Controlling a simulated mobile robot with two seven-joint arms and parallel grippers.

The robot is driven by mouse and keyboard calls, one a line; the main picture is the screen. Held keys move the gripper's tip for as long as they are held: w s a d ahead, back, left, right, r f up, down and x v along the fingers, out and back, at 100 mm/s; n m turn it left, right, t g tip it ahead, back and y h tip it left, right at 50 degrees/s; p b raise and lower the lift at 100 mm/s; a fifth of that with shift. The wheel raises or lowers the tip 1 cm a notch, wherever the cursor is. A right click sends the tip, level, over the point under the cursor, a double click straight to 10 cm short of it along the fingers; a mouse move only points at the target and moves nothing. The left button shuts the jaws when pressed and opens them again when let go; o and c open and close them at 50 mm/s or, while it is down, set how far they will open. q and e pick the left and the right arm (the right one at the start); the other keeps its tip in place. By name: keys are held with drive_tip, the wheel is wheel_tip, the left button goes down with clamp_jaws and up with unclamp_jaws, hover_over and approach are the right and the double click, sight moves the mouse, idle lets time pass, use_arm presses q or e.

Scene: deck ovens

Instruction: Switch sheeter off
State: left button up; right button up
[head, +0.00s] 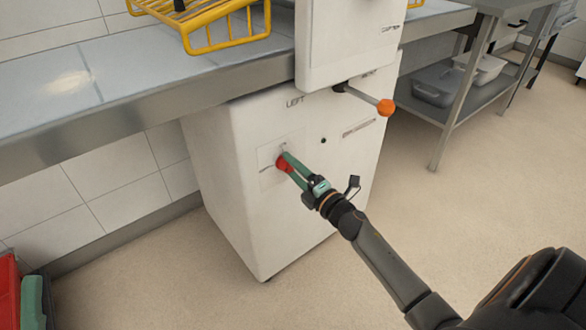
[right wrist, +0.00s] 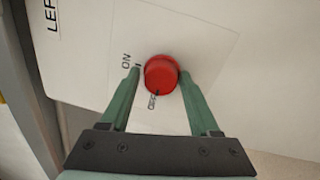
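The sheeter (head: 250,190) is a white cabinet with a red rotary knob (head: 284,162) on its front, below the word LEFT. In the right wrist view the red knob (right wrist: 161,73) sits on a pale plate marked ON at its upper left and OFF at its lower edge. A small dark mark shows on the knob's lower side, near OFF. My right gripper (head: 285,160) is at the knob. Its green fingers (right wrist: 158,80) stand on either side of it, with a narrow gap on the left; contact on the right is unclear. My left gripper is out of view.
An orange-ended lever (head: 385,107) sticks out to the right above the knob. A metal counter (head: 130,80) with a yellow rack (head: 225,40) is at upper left. A steel shelf table (head: 455,105) holds grey tubs at right.

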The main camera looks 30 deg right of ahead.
drive_tip(key=shift+o, duration=1)
drive_tip(key=shift+w, duration=0.15)
drive_tip(key=s+p, duration=0.2)
drive_tip(key=s, duration=1)
drive_tip(key=shift+s+d+f, duration=0.25)
drive_tip(key=shift+d+f, duration=0.2)
